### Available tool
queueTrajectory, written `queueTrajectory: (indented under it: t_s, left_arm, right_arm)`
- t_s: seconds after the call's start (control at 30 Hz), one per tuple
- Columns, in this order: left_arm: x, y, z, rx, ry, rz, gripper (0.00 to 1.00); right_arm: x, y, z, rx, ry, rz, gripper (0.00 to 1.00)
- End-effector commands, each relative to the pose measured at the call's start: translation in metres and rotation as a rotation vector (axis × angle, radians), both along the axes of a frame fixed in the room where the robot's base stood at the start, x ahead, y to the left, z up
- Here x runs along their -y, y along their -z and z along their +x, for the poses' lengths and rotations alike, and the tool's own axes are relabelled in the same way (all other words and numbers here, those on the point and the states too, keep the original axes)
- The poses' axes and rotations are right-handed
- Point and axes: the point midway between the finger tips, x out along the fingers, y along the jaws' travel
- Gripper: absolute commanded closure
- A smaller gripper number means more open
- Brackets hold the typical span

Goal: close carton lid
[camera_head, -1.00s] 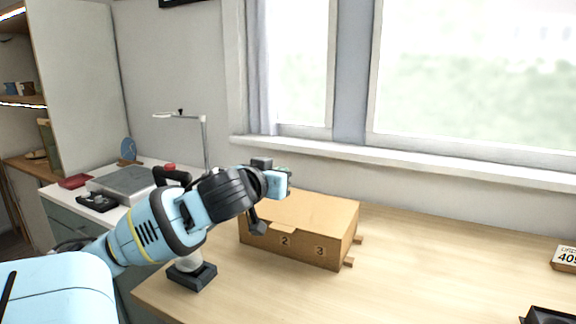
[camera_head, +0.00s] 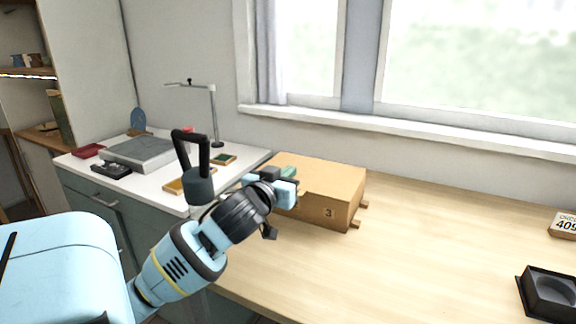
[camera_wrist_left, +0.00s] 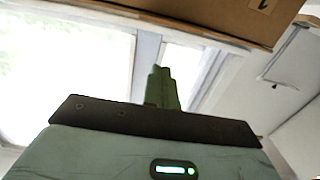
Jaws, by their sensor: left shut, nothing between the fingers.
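The brown carton (camera_head: 338,181) stands on the wooden desk. Its top looks flat, and a "3" shows on its front face; its left part is hidden behind my gripper. My left gripper (camera_head: 287,184) is at the carton's left front, overlapping it in the head view; whether it touches cannot be told. In the left wrist view the green fingers (camera_wrist_left: 162,88) are together with nothing between them. The carton's edge (camera_wrist_left: 215,18) crosses the top of that view, apart from the fingers in the picture. My right gripper is not in view.
The desk (camera_head: 430,240) is clear right of the carton. A black tray (camera_head: 549,292) and a number sign (camera_head: 565,224) lie at its right edge. A white counter at left holds a grey box (camera_head: 138,152) and a lamp (camera_head: 214,115). A window is behind.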

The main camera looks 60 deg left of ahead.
Motion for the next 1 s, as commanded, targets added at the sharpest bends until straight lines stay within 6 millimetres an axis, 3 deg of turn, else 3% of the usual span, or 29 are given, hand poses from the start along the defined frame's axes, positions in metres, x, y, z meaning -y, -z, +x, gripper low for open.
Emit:
queueTrajectory:
  t_s: [0.3,1.0]
  left_arm:
    - [0.002,0.022,-0.004,-0.002,-0.001,-0.001,1.0]
    - [0.001,0.018,-0.004,0.0,-0.001,-0.001,1.0]
  right_arm:
    - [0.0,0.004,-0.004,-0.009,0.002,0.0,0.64]
    - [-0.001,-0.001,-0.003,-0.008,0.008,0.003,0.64]
